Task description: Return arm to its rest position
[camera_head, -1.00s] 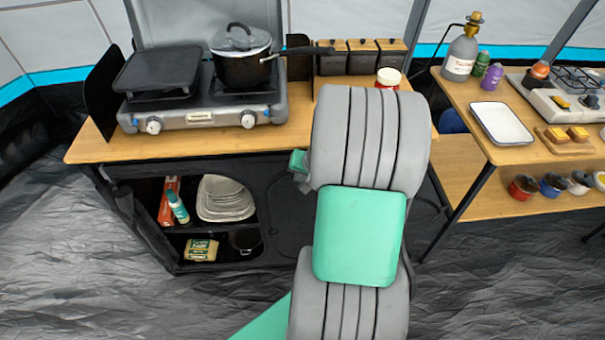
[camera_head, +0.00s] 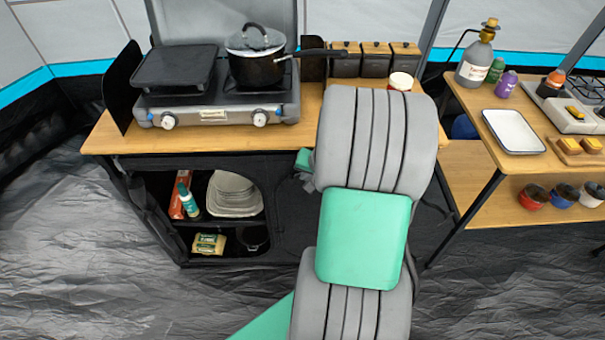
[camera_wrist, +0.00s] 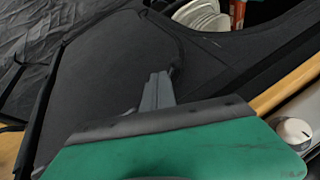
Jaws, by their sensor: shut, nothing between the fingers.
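My arm fills the middle of the head view, its grey and green links folded in front of the wooden counter (camera_head: 200,138). My gripper is mostly hidden behind the arm there; a small green and grey part shows at its left side. In the wrist view my gripper (camera_wrist: 157,90) shows its grey fingers together, with nothing between them. They point toward the dark front of the kitchen stand (camera_wrist: 110,70). I cannot tell whether they touch it.
The counter carries a stove (camera_head: 215,105) with a pot (camera_head: 255,68), and a red-and-white jar (camera_head: 400,82) close behind my arm. Plates (camera_head: 233,193) sit on the shelf below. A side table with a white tray (camera_head: 513,131) stands at right. Dark floor (camera_head: 90,270) is open at left.

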